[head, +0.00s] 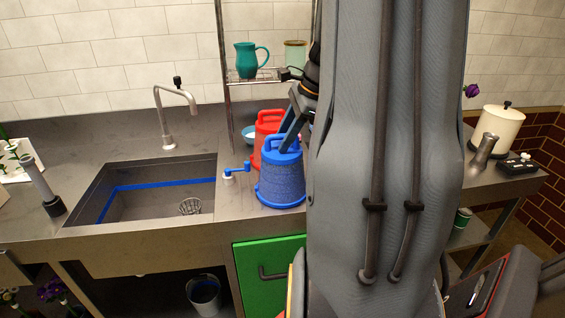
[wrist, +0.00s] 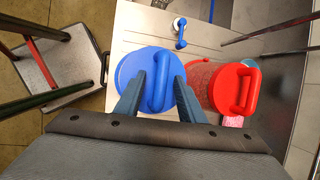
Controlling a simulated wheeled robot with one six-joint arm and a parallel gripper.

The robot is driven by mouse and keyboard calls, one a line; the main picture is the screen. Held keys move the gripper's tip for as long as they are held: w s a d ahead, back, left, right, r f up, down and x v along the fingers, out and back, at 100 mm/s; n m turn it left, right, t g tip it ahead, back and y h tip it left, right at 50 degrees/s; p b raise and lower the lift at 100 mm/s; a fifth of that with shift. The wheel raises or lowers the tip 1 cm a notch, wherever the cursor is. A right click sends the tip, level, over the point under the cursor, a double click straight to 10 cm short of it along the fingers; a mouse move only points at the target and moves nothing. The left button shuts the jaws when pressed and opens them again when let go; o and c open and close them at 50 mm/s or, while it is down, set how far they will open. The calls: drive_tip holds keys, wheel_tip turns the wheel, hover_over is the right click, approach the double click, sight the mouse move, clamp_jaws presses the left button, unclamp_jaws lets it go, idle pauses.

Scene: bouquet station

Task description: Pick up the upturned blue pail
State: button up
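The blue pail (head: 281,186) stands upside down on the steel counter to the right of the sink, its base and blue handle loop facing up. In the wrist view the blue pail (wrist: 132,68) is seen from above. My gripper (head: 287,146) reaches down over its top from the upper right. In the wrist view my gripper (wrist: 160,84) is open, with one finger on each side of the handle loop (wrist: 160,70). Narrow gaps seem to show between the fingers and the loop. The lower part of the pail is hidden by my gripper in the wrist view.
A red pail (head: 268,126) stands close behind the blue one; the red pail (wrist: 232,88) is just right of it in the wrist view. A blue-handled tap (head: 237,172) is at its left, beside the sink (head: 150,190). A wire shelf (head: 255,80) rises behind.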

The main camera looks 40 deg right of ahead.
clamp_jaws()
idle(0.3)
